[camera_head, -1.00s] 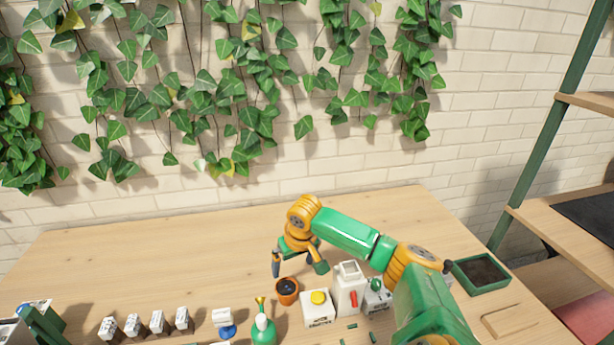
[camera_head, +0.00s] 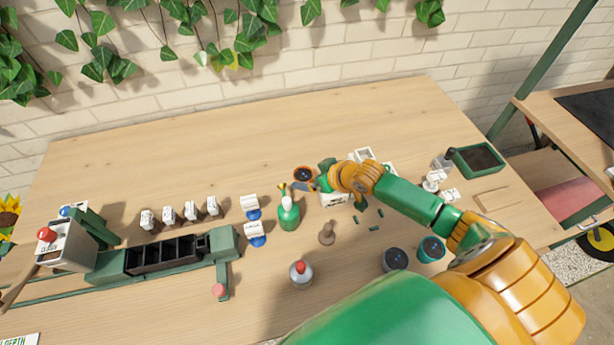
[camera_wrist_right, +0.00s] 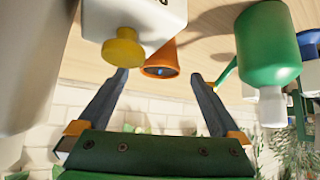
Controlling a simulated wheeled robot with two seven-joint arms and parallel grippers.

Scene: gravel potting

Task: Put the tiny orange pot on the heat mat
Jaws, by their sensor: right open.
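The tiny orange pot (camera_head: 303,174) stands on the table behind the green spray bottle, with something dark inside. In the right wrist view the orange pot (camera_wrist_right: 160,59) lies just beyond the fingertips, in the space between them. My right gripper (camera_head: 301,187) is open and low beside the pot; its spread fingers also show in the wrist view (camera_wrist_right: 160,76). I cannot tell whether a finger touches the pot. My left gripper is not in view.
The green spray bottle (camera_head: 288,215) and a white box with a yellow knob (camera_wrist_right: 140,20) stand close to the pot. A green tray (camera_head: 479,160) of dark soil is at the right. Small green pieces lie in front. The table's back left is clear.

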